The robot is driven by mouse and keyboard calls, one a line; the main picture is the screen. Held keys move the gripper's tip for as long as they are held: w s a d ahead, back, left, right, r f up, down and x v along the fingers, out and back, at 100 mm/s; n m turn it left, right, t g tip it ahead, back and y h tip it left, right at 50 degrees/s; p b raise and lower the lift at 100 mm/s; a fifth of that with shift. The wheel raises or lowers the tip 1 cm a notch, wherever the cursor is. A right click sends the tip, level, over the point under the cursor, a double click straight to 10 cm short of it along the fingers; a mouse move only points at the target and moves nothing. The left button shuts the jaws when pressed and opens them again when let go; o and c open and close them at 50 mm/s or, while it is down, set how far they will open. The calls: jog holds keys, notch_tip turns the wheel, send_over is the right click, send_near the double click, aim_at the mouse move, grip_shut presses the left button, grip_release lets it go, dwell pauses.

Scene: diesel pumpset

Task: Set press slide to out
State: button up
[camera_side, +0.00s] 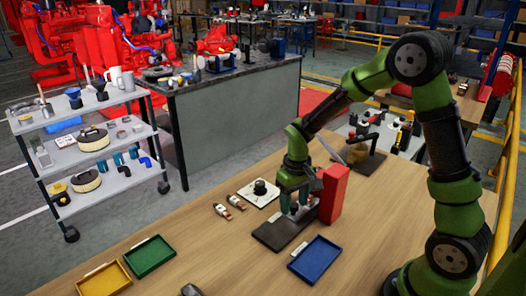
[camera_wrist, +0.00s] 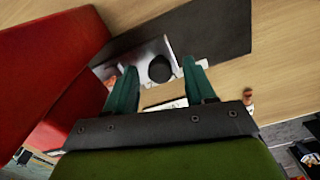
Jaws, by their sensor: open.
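A red upright block (camera_side: 333,193) stands at the end of a dark base plate (camera_side: 278,234) on the wooden table, and looks like the press. I cannot make out its slide, hidden or too small near my gripper. My gripper (camera_side: 295,208) points down over the plate, close to the left side of the red block. In the wrist view my gripper (camera_wrist: 159,68) has its two teal fingers apart. The red block (camera_wrist: 45,75) fills the left side there, and the dark plate (camera_wrist: 215,30) is at upper right. I see nothing held between the fingers.
A white plate with a black round piece (camera_side: 259,188) lies behind my gripper. Two small red-and-white items (camera_side: 228,206) lie left of it. A blue tray (camera_side: 316,260), green tray (camera_side: 150,257) and yellow tray (camera_side: 104,279) are toward the front. Bare table lies between the trays.

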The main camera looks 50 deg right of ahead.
grip_shut()
jog(key=a, duration=1)
jog(key=shift+a, duration=0.3)
jog(key=shift+c, duration=1.1)
grip_release()
jog(key=shift+a, duration=0.1)
jog(key=shift+o, duration=1.1)
notch_tip(320, 180, up, 17)
